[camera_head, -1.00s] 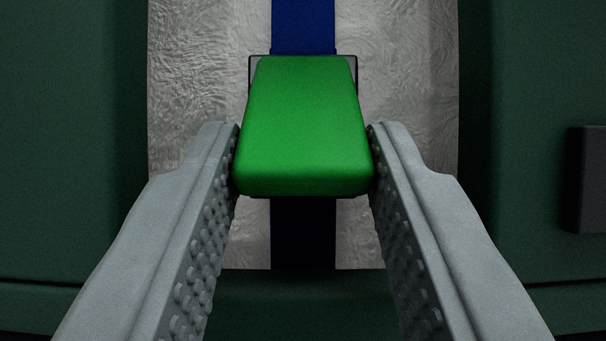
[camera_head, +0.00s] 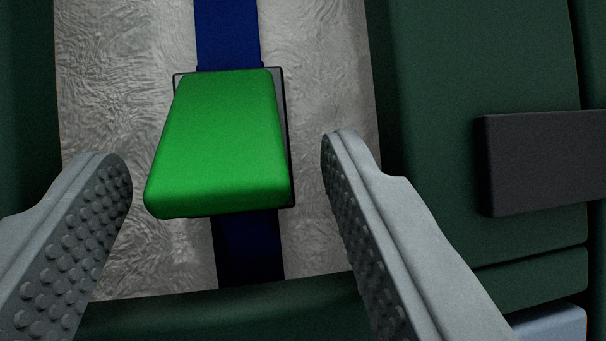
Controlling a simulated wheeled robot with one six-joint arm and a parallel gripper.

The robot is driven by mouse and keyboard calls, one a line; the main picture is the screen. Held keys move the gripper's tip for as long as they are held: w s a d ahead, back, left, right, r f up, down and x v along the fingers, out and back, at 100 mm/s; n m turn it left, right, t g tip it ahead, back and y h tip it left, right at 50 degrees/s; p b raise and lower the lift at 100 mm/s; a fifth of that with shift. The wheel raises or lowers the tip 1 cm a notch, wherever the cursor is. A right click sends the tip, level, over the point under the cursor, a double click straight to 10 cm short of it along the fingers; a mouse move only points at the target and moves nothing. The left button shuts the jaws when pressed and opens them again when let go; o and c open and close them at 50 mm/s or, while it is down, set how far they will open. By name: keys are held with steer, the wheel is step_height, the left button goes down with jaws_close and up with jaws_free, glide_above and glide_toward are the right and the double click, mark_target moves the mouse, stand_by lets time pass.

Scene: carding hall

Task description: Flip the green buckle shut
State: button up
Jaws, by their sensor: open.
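The green buckle (camera_head: 222,142) is a tapered green block, wider toward me, over a dark base plate. It sits on a blue strap (camera_head: 228,32) that runs away from me and comes out again below it. From this angle I cannot tell whether the buckle is raised or flat. My gripper (camera_head: 228,160) is open, with one grey studded finger on each side of the buckle. Gaps show between the buckle and both fingertips, and nothing is held.
The strap crosses a wrinkled grey surface (camera_head: 315,80) set between dark green panels (camera_head: 450,70). A dark grey block (camera_head: 545,160) sits on the right panel. A pale blue piece (camera_head: 550,325) shows at the bottom right corner.

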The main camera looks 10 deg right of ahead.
steer(key=v, duration=1.7)
steer(key=shift+s, duration=0.2)
